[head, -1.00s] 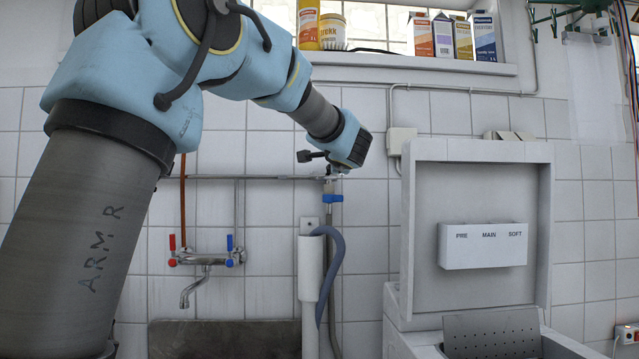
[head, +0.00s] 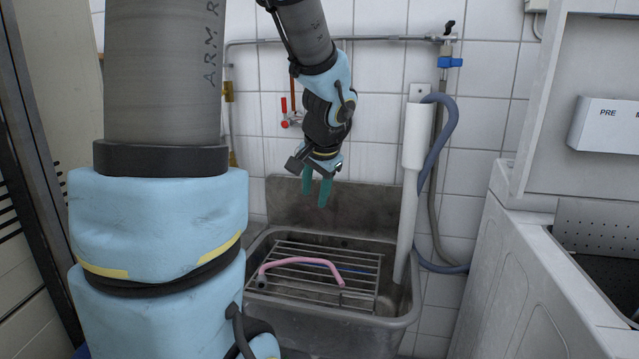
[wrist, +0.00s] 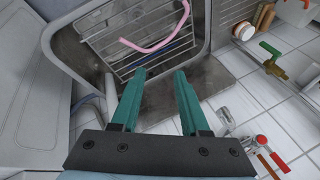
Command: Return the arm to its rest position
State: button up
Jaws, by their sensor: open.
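My gripper (head: 317,188) hangs from my arm in front of the tiled wall, above the back of the metal sink (head: 262,308). Its two green fingers point down, stand apart and hold nothing. In the wrist view the open fingers (wrist: 158,76) show with a gap between them, over the sink's back panel. A pink hose (head: 300,262) lies on the wire rack (head: 330,288) in the sink, apart from the fingers. The hose also shows in the wrist view (wrist: 150,46).
A white standpipe (head: 414,135) with a grey-blue hose (head: 440,140) stands right of my gripper. A red-handled tap (head: 290,119) is on the wall behind my arm. The white washing machine (head: 510,280) with its lid up stands at the right.

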jog(key=s+a+f+n+g+h, duration=0.1)
jog(key=s+a+f+n+g, duration=0.2)
jog(key=s, duration=0.4)
jog(key=s+a+f+n+g+h, duration=0.1)
jog(key=s+a+f+n, duration=0.3)
jog(key=s, duration=0.3)
notch_tip(320, 180, up, 12)
jog(key=d+p, duration=0.1)
jog(key=p, duration=1.2)
jog(key=shift+p, duration=0.4)
jog(key=shift+w+d, duration=0.1)
